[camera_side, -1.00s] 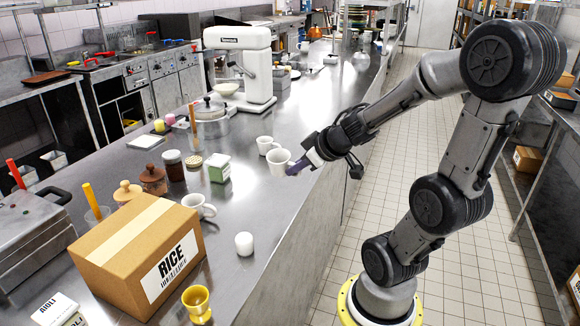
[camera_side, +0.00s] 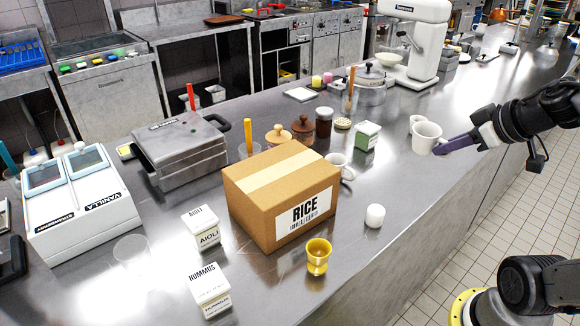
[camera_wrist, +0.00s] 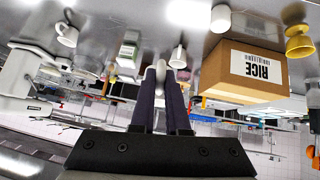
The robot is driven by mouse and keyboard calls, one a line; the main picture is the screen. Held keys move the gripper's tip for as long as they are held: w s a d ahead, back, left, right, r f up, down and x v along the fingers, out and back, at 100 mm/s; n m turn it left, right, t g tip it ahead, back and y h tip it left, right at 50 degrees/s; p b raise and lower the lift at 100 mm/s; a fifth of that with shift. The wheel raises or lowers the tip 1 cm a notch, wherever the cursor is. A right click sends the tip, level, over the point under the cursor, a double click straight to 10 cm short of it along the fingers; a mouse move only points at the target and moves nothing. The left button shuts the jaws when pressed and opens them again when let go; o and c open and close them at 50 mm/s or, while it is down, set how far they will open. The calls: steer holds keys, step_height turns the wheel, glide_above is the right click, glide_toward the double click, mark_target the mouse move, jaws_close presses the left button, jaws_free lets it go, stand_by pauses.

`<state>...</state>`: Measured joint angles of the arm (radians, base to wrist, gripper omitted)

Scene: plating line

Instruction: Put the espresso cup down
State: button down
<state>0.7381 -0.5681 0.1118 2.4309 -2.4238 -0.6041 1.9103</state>
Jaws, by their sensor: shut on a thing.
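A white cup (camera_side: 426,136) is at the tips of my gripper (camera_side: 440,148), near the counter's right edge in the side view. The purple fingers are shut on it. It looks about upright; I cannot tell whether its base touches the counter. In the wrist view, which is upside down, the fingers (camera_wrist: 160,80) are close together with a narrow white piece between their tips. The fingers hide most of what they hold there. A second white cup (camera_side: 415,121) stands just behind the held one, partly covered by it.
The steel counter (camera_side: 400,215) is bare in front of the held cup. A green-and-white carton (camera_side: 367,136) and another white mug (camera_side: 341,165) stand to its left. A white shaker (camera_side: 375,216), a rice box (camera_side: 282,195) and a yellow egg cup (camera_side: 318,256) are nearer the camera.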

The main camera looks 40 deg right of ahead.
steer(key=w+a+r+n+y, duration=0.5)
steer(key=a+r, duration=0.3)
steer(key=a, duration=0.2)
steer(key=n+g+y, duration=0.3)
steer(key=n, duration=0.1)
glide_above(305, 171)
steer(key=f, duration=0.4)
steer(key=s+f, duration=0.1)
steer(key=f, duration=0.2)
steer(key=shift+d, duration=0.15)
steer(key=shift+w+f, duration=0.35)
steer(key=shift+f, duration=0.8)
steer(key=shift+w+f, duration=0.15)
steer(key=shift+f, duration=0.75)
steer(key=shift+f, duration=0.2)
steer(key=c, duration=0.9)
jaws_free()
